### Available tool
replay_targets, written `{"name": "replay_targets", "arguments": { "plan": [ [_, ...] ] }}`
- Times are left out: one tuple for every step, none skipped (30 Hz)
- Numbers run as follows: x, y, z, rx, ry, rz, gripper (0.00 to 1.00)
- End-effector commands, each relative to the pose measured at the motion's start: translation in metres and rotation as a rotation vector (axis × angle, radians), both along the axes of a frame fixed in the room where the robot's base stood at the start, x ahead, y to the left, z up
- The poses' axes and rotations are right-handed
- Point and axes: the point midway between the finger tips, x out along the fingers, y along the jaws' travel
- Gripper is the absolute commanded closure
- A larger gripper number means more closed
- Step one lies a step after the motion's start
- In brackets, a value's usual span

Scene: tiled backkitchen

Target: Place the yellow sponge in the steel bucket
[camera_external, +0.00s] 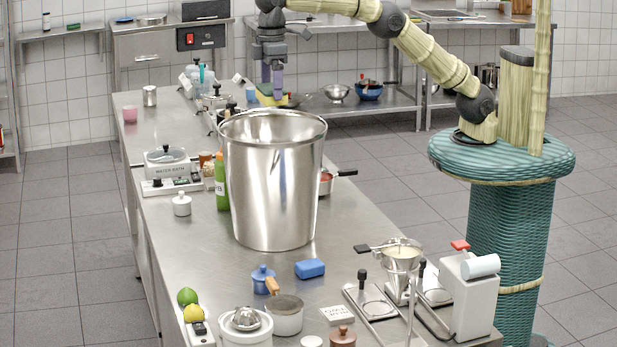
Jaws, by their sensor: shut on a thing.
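The steel bucket (272,190) is large and shiny and stands upright on the steel table, its open rim facing up. My gripper (272,90) points down, with its purple-grey fingers just above the bucket's far rim in the picture. It is shut on the yellow sponge (268,100), whose yellow part shows at the fingertips with a dark green part beside it. The sponge appears beyond the bucket's far rim; I cannot tell exactly how high or how far from the rim it is. The bucket's inside bottom is hidden.
A green bottle (221,182) stands close to the bucket's left side. A pan (326,183) is at its right. A funnel stand (402,262) is at the front right. Bottles crowd the far side.

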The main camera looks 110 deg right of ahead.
Motion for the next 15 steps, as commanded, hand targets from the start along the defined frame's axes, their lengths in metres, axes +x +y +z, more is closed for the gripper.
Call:
{"name": "replay_targets", "arguments": {
  "plan": [
    [-0.001,0.0,-0.002,0.0,0.001,-0.001,0.4],
    [-0.001,-0.001,-0.004,0.0,0.001,-0.001,0.4],
    [-0.001,-0.001,-0.006,0.0,0.001,-0.002,0.4],
    [-0.001,-0.001,-0.013,0.0,0.004,-0.002,0.4],
    [-0.001,-0.001,-0.019,-0.001,0.004,-0.002,0.4],
    [-0.001,-0.001,-0.025,-0.001,0.004,-0.002,0.4],
    [-0.002,-0.001,-0.03,-0.001,0.005,-0.002,0.4],
    [-0.002,-0.001,-0.035,-0.001,0.004,-0.002,0.4],
    [-0.002,-0.001,-0.047,-0.001,0.006,-0.002,0.4],
    [-0.002,-0.001,-0.055,-0.001,0.006,-0.002,0.4],
    [-0.002,-0.001,-0.064,-0.001,0.006,-0.002,0.4],
    [-0.002,-0.001,-0.078,-0.001,0.008,-0.002,0.4],
    [-0.002,-0.001,-0.089,-0.001,0.008,-0.002,0.4],
    [-0.003,-0.001,-0.099,-0.001,0.008,-0.002,0.4],
    [-0.003,-0.001,-0.118,-0.001,0.01,-0.002,0.4]
  ]
}}
